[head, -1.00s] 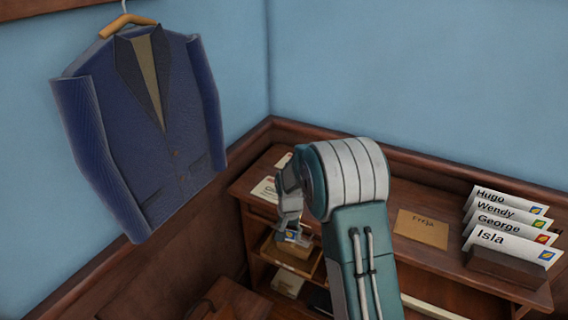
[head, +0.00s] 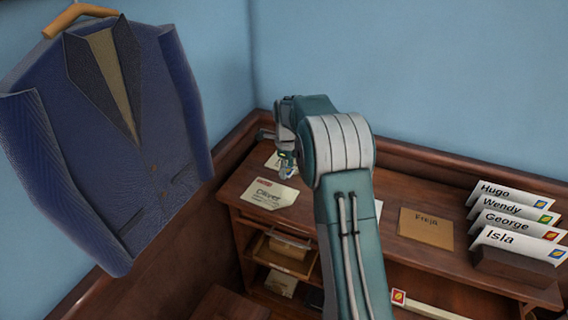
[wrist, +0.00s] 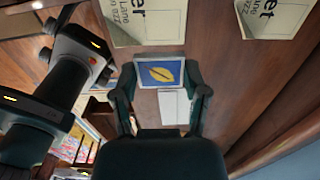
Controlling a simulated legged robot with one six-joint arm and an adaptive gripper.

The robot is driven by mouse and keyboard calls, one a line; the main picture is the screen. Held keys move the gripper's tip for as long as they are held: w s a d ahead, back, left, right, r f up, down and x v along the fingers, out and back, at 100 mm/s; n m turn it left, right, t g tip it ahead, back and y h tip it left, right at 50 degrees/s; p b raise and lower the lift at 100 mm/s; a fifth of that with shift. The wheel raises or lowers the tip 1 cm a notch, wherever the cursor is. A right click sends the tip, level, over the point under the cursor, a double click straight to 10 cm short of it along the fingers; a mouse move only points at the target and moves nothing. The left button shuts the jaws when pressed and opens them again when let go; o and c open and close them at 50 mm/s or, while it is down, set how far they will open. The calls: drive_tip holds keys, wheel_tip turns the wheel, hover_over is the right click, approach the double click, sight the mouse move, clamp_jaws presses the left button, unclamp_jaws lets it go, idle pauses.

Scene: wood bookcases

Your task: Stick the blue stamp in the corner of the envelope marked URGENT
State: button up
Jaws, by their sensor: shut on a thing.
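My gripper (head: 287,170) is shut on the blue stamp (wrist: 162,74), which has a yellow leaf shape and a white border and sits between the fingertips in the wrist view. In the head view the gripper is above the back left of the desk, close to an envelope that reads like "Oliver" (head: 270,194). That envelope has a small red mark at its upper left, too small to read. Another pale envelope (head: 272,160) lies behind it, partly hidden by the gripper. A brown envelope reading "Freja" (head: 427,228) lies right of my arm.
A rack (head: 515,268) with several named, stamped envelopes stands at the right of the desk (head: 385,253). A red stamp (head: 398,297) shows low by my arm. An open drawer (head: 285,262) is below the desk. A blue jacket (head: 120,140) hangs at left.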

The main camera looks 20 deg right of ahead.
sight(287, 194)
drive_tip(key=shift+d+f, duration=0.2)
drive_tip(key=shift+f, duration=4.45)
drive_tip(key=o, duration=0.8)
drive_tip(key=shift+o, duration=0.2)
drive_tip(key=shift+r, duration=3.55)
